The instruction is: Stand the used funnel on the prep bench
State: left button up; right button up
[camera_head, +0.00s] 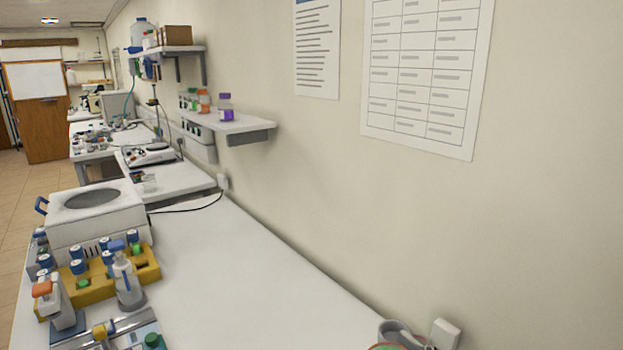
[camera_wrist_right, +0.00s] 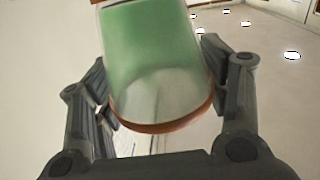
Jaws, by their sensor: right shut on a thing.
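In the right wrist view, my right gripper (camera_wrist_right: 155,105) is shut around a clear, rounded vessel (camera_wrist_right: 150,45) with a green area and an orange-brown rim at its near end. I cannot tell whether this is the used funnel; its far end is cut off by the frame. At the bottom edge of the head view, a green and orange-rimmed piece (camera_head: 386,346) shows only in part, beside a grey rounded object (camera_head: 402,332). No other funnel can be made out. A white bench (camera_head: 240,280) runs along the wall. My left gripper is not in view.
A yellow rack (camera_head: 95,285) of blue-capped bottles, a spray bottle (camera_head: 127,280), an orange-topped dispenser (camera_head: 53,303) and a white lidded machine (camera_head: 95,215) crowd the bench's left side. Its middle is clear. A wall shelf (camera_head: 235,125) holds small bottles.

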jog(key=shift+s+d+f+m+t+h, duration=1.5)
jog(key=shift+s+d+f+m+h, duration=2.1)
jog(key=shift+f+h, duration=1.1)
jog(key=w+a+r+n+g+y, duration=0.1)
jog(key=w+a+r+n+y, duration=0.1)
jog(key=r+y, duration=0.1)
jog(key=w+a+r+n+g+y, duration=0.1)
jog(key=w+a+r+n+y, duration=0.1)
jog(key=w+r+n+y, duration=0.1)
jog(key=w+a+r+n+g+y, duration=0.1)
jog(key=w+a+r+n+y, duration=0.1)
jog(key=a+r+y, duration=0.1)
jog(key=shift+w+r, duration=0.2)
jog(key=shift+r, duration=0.1)
jog(key=r+n+y, duration=0.1)
jog(key=r, duration=0.1)
jog(key=w+r+n+g+y, duration=0.1)
jog(key=r, duration=0.1)
jog(key=shift+a+g+y, duration=0.1)
jog(key=shift+g+y, duration=0.2)
jog(key=shift+n+g+y, duration=0.5)
jog(key=shift+g+y, duration=0.1)
jog(key=r, duration=0.2)
jog(key=d+r, duration=0.1)
jog(key=r, duration=0.1)
jog(key=d+r, duration=0.1)
jog(key=r, duration=0.1)
jog(key=shift+w+d, duration=0.1)
jog(key=shift+w, duration=0.1)
jog(key=shift+f, duration=0.1)
